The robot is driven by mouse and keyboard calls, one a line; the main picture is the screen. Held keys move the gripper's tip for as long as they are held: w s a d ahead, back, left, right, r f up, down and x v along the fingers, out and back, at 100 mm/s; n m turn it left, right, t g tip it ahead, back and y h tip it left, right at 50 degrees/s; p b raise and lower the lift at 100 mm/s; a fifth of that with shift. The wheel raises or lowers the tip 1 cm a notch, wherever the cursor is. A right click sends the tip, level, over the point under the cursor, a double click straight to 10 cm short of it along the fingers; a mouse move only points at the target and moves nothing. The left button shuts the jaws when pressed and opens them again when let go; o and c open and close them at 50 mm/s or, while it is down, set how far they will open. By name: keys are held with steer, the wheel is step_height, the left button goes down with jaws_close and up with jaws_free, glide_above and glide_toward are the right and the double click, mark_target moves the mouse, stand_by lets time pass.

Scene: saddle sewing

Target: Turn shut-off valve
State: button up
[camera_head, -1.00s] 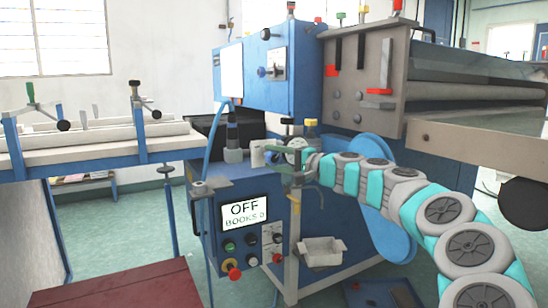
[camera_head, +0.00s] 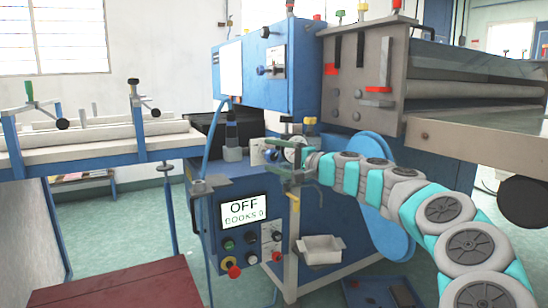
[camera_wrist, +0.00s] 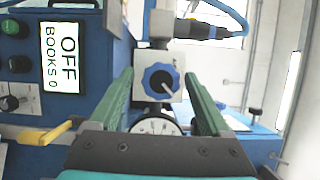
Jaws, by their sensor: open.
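A blue round knob with a pale pointer (camera_wrist: 161,80) sits on a grey block in the wrist view; it looks like the shut-off valve. My gripper (camera_wrist: 159,77) is open, with one green finger on each side of the knob in that view. I cannot tell how far the fingertips are from the knob, and no contact shows. In the head view my gripper (camera_head: 284,172) is in front of the blue machine, above the control panel.
A dial gauge (camera_wrist: 167,127) is just below the knob in the wrist view, and a yellow lever (camera_wrist: 45,133) is at the left. The control panel's screen (camera_head: 244,210) reads OFF. A white bin (camera_head: 321,249) and a large blue disc (camera_head: 378,190) are close to my arm.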

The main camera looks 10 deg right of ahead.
steer(key=v, duration=0.7)
steer(key=shift+s+d, duration=0.2)
steer(key=shift+s, duration=0.1)
steer(key=shift+a, duration=0.1)
